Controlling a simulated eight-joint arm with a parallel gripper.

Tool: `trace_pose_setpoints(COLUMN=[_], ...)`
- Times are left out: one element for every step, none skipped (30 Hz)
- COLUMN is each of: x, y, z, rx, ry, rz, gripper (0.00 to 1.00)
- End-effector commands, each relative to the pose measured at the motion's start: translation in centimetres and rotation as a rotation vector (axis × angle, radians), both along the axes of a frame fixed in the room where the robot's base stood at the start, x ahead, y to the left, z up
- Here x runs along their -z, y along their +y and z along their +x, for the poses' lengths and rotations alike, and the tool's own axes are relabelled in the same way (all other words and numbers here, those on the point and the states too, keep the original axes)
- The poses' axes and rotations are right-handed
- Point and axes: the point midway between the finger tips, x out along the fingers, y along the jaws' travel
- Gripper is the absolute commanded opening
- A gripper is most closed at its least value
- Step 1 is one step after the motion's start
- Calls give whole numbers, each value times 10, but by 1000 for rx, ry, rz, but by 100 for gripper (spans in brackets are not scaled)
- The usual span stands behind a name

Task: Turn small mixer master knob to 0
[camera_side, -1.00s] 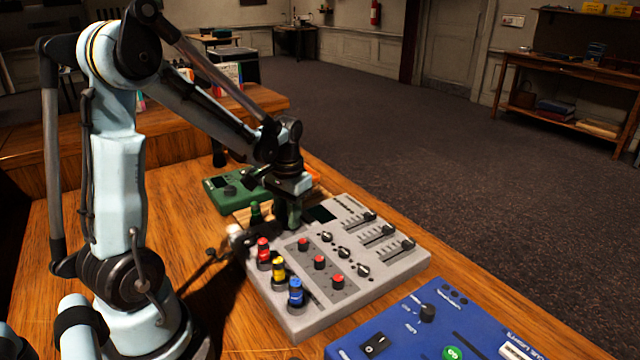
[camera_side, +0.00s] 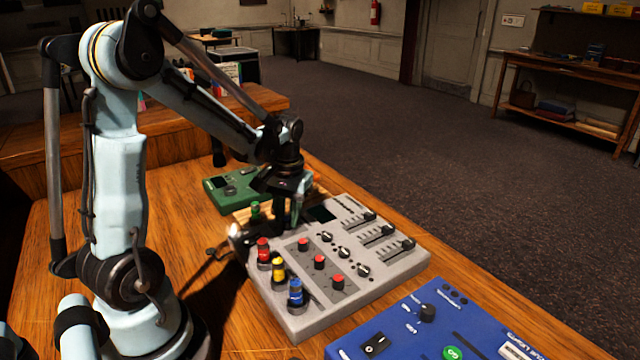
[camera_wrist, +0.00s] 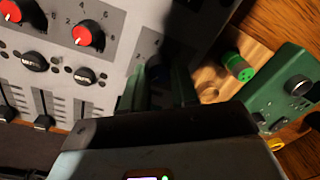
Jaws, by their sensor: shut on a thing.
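The small grey mixer (camera_side: 375,278) lies on the wooden desk, with red knobs, black knobs and sliders on its face. It also shows at the left of the wrist view (camera_wrist: 75,60). My gripper (camera_side: 288,218) points down at the mixer's far end, past the row of red knobs, near a dark display. In the wrist view its green-tinted fingers (camera_wrist: 160,88) are close together over the mixer's far part. They are shut on the master knob, which is mostly hidden between them. Its pointer and the scale around it cannot be read.
Red, yellow and blue plugs (camera_side: 295,292) stand along the mixer's left edge. A green plug (camera_wrist: 238,67) is close to my gripper. A green box with a knob (camera_side: 229,190) lies behind the mixer. A blue console (camera_side: 440,325) is at the front right.

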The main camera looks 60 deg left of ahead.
Motion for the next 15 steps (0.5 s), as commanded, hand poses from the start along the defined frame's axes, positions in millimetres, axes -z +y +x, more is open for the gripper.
trace_pose_setpoints(x=[0,0,0,0,0,0,0,0,0,0,0,0,0,0,-1], y=[0,0,0,0,0,0,0,0,0,0,0,0,0,0,0], z=[0,0,0,0,0,0,0,0,0,0,0,0,0,0,0], rx=[-1,-1,-1,-1,-1,0,0,0,0,0,0,0,0,1,1], ry=[1,1,0,0,0,-1,-1,-1,-1,-1,-1,-1,-1,-1,-1], rz=[1,1,1,1,1,1,1,1,1,1,1,1,1,1,1], gripper=[0,33,39,44,48,54,54,54,54,54,54,54,54,54,54])
